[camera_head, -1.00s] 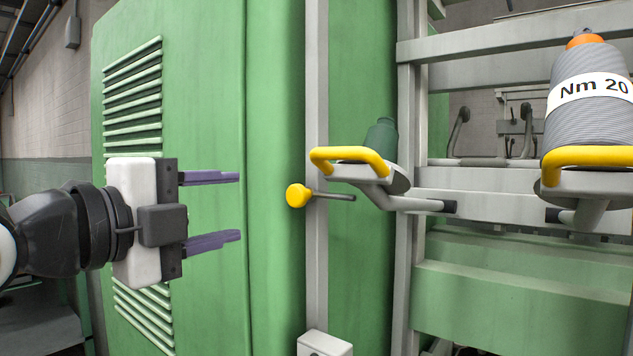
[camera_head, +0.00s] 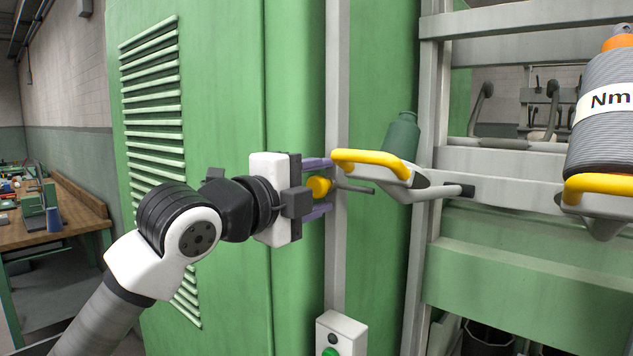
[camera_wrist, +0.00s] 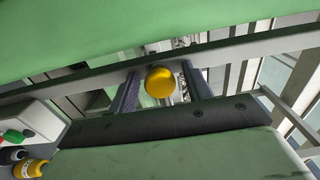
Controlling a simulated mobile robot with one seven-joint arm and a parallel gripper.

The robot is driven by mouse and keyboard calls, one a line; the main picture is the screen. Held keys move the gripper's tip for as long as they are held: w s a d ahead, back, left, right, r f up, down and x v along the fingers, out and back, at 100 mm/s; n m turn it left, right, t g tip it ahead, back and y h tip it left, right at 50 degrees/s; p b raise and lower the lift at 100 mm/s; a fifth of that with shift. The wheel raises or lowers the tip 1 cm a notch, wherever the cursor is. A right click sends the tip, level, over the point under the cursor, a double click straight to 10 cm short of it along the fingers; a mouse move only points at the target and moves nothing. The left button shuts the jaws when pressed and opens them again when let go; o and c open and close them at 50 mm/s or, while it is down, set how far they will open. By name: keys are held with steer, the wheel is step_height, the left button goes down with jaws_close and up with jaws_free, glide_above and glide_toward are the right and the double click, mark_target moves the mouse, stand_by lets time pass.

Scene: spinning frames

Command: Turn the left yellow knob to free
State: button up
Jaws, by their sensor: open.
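The yellow knob (camera_head: 319,186) sits on a thin grey rod that sticks out by the grey upright post of the green machine. My gripper (camera_head: 318,187) is open, with one purple finger above the knob and one below it. In the wrist view the round yellow knob (camera_wrist: 160,82) shows between the two fingers (camera_wrist: 158,88), with a gap on each side. Part of the knob is hidden behind the gripper body in the head view.
A yellow-handled bracket (camera_head: 370,157) with a green bobbin (camera_head: 402,136) stands close right of the knob. A second yellow handle (camera_head: 598,184) holds a large grey spool (camera_head: 602,125). A grey box with a green button (camera_head: 341,335) is below. A wooden bench (camera_head: 52,225) stands far left.

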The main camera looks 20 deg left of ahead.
steer(key=shift+c, duration=0.2)
steer(key=c, duration=0.9)
